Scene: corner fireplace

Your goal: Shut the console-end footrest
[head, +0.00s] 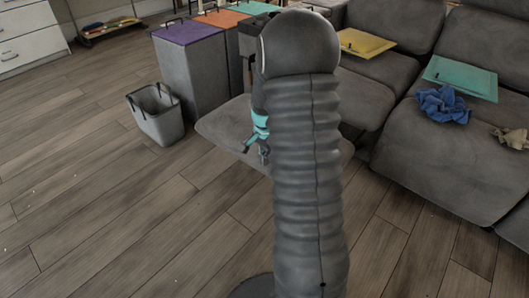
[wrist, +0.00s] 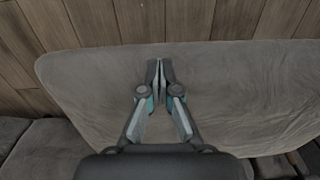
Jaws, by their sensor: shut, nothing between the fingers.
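The console-end footrest (head: 218,130) is a grey padded panel sticking out from the sofa over the floor, next to the console. My arm hides its middle in the head view. In the wrist view the footrest (wrist: 245,85) fills most of the picture, with its rounded outer edge toward the floor at the top. My gripper (head: 254,152) is over the footrest in the head view. In the wrist view my gripper (wrist: 160,66) has its fingertips together with nothing between them, over the panel near its outer edge. I cannot tell whether it touches.
The console (head: 190,75) with purple and orange lids stands left of the footrest. A grey bin (head: 158,118) is on the floor beside it. A yellow folder (head: 364,42), a teal folder (head: 462,78) and a blue cloth (head: 443,105) lie on the sofa. The wooden floor in front is clear.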

